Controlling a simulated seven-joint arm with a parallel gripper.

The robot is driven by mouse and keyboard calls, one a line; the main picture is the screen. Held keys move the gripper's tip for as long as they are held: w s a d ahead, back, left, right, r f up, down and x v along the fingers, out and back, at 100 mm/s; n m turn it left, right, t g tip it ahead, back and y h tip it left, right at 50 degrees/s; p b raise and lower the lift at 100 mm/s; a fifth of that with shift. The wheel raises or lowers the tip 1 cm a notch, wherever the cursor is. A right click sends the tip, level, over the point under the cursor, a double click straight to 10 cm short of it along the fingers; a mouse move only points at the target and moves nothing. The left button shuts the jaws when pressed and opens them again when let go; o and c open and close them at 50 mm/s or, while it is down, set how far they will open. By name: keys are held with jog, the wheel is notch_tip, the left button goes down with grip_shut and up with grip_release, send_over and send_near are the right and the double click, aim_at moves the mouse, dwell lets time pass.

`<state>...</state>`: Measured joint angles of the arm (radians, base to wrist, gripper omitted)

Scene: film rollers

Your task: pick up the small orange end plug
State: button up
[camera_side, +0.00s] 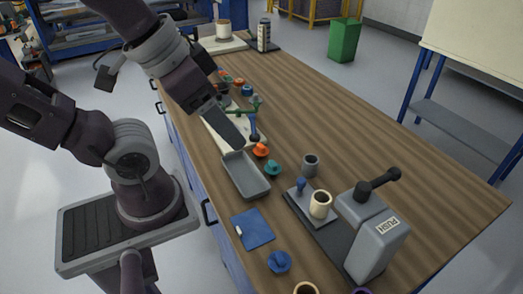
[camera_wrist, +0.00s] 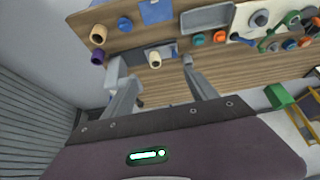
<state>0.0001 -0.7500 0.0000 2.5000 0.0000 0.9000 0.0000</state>
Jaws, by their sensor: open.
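An orange plug (camera_side: 260,150) stands on the bench beside a teal plug (camera_side: 272,168), past the grey tray. Both show in the wrist view, the orange one (camera_wrist: 219,37) right of the teal one (camera_wrist: 199,39). Further orange plugs (camera_side: 239,82) sit farther along the bench; one shows at the right of the wrist view (camera_wrist: 306,42). I cannot tell for sure which is the small one. My gripper (camera_wrist: 162,72) is open and empty, above the bench and apart from the plugs. In the side view its fingers overlap near the green-handled fixture.
A grey tray (camera_side: 245,178), blue mat (camera_side: 240,230), blue plug (camera_side: 279,262) and grey press (camera_side: 376,240) with a cream roller (camera_side: 320,204) occupy the near bench. A fixture with a green handle (camera_side: 240,112) stands on a white board.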

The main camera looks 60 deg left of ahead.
jog(key=c, duration=0.5)
jog(key=shift+c, duration=0.2)
jog(key=w+a+f+m+g+y, duration=0.3)
jog(key=w+a+f+m+y, duration=0.5)
jog(key=w+f, duration=0.25)
jog(key=w+a+f+m+g+y, duration=0.4)
jog(key=w+a+f+m+y, duration=0.25)
jog(key=w+f+m, duration=0.35)
send_near(264, 149)
jog(key=shift+s+a+n+h, duration=0.1)
jog(key=shift+a+n+h, duration=0.35)
jog(key=shift+a, duration=0.25)
jog(key=shift+x, duration=0.8)
jog(key=x, duration=0.5)
jog(key=shift+a, duration=0.35)
